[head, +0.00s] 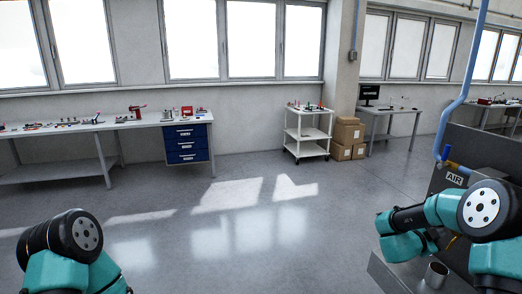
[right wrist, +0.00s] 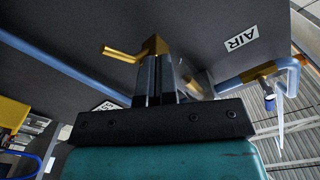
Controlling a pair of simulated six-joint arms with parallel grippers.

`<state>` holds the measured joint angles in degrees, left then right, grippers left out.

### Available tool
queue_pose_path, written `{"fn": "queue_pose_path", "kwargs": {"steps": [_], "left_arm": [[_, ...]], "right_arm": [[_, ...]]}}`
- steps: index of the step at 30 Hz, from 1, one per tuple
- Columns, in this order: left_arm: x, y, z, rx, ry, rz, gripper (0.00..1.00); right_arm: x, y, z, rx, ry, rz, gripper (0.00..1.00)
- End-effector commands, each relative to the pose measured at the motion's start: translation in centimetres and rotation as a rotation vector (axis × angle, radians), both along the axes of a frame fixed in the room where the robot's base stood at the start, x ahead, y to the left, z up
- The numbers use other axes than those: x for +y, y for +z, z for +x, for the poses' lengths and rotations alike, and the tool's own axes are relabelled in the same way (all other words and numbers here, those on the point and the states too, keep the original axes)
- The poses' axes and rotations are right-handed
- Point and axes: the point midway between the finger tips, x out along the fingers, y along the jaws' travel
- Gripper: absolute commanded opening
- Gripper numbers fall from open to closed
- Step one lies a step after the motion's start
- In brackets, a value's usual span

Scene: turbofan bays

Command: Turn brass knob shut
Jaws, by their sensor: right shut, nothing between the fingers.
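The brass knob (right wrist: 128,51) shows in the right wrist view, a bent brass handle on a dark grey panel (right wrist: 200,30), with its arm pointing left. My right gripper (right wrist: 157,62) is shut with its dark fingers together, and nothing is held between them. Its fingertips overlap the right end of the knob in the picture; I cannot tell whether they touch it.
An AIR label (right wrist: 241,39) is on the panel, near a blue pipe (right wrist: 276,69) with a second brass fitting. A metal cylinder (head: 437,274) stands below my right arm. Workbench (head: 105,124), white cart (head: 307,132) and boxes (head: 348,134) are far off; the floor between is clear.

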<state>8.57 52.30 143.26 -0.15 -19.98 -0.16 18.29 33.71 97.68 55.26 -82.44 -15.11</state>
Motion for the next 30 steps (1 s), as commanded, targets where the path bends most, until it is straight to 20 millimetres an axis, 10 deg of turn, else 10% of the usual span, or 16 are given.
{"fn": "queue_pose_path", "kwargs": {"steps": [30], "left_arm": [[0.0,0.0,0.0,0.0,0.001,0.0,0.0]], "right_arm": [[4.6,-0.5,-2.9,-0.002,-0.002,0.001,0.0]]}}
